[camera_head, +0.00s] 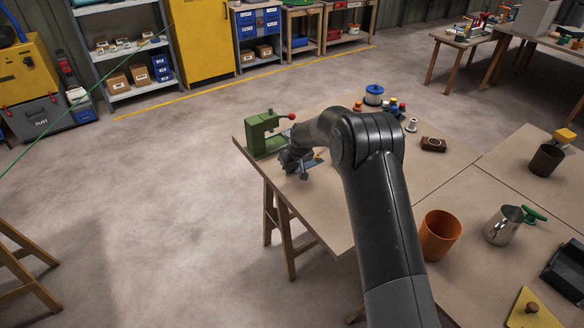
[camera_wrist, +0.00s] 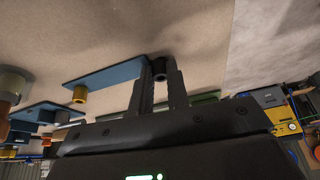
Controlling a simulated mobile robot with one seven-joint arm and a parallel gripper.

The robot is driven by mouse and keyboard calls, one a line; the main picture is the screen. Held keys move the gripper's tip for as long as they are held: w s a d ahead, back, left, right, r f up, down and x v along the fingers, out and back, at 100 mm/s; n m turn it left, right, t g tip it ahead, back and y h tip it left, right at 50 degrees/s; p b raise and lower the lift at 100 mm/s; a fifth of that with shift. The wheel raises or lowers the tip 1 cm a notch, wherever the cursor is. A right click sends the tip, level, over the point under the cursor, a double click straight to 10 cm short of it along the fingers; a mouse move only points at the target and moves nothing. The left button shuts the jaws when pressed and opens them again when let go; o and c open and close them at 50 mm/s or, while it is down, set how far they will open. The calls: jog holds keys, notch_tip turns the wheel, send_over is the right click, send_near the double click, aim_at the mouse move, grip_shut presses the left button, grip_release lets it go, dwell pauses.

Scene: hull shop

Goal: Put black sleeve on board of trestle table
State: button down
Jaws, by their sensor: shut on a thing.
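My gripper (camera_wrist: 160,78) is shut on the black sleeve (camera_wrist: 159,66), a short dark cylinder seen between the fingertips in the wrist view. In the head view my gripper (camera_head: 299,168) is over the far left part of the trestle table, beside the green press; I cannot make out the sleeve there. The tan board (camera_head: 325,208) of the trestle table lies under my arm; it also fills much of the wrist view (camera_wrist: 120,30). Whether the sleeve touches the board or hangs above it, I cannot tell.
A green press (camera_head: 262,138) with a red knob stands close left of my gripper. A blue plate (camera_wrist: 110,73) with a brass bushing (camera_wrist: 79,94) lies by the fingers. Spools, a brown block (camera_head: 433,144) and an orange cup (camera_head: 438,236) stand to the right. The board's left front part is clear.

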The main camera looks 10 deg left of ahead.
jog(key=shift+f, duration=0.2)
jog(key=shift+s+d+f, duration=0.1)
jog(key=shift+s+f, duration=0.05)
jog(key=shift+f, duration=0.4)
jog(key=c, duration=1.4)
grip_release()
jog(key=shift+d, duration=0.25)
jog(key=shift+r, duration=0.4)
jog(key=v, duration=1.2)
jog(key=shift+a+r, duration=0.35)
jog(key=shift+r, duration=0.05)
jog(key=shift+r, duration=0.1)
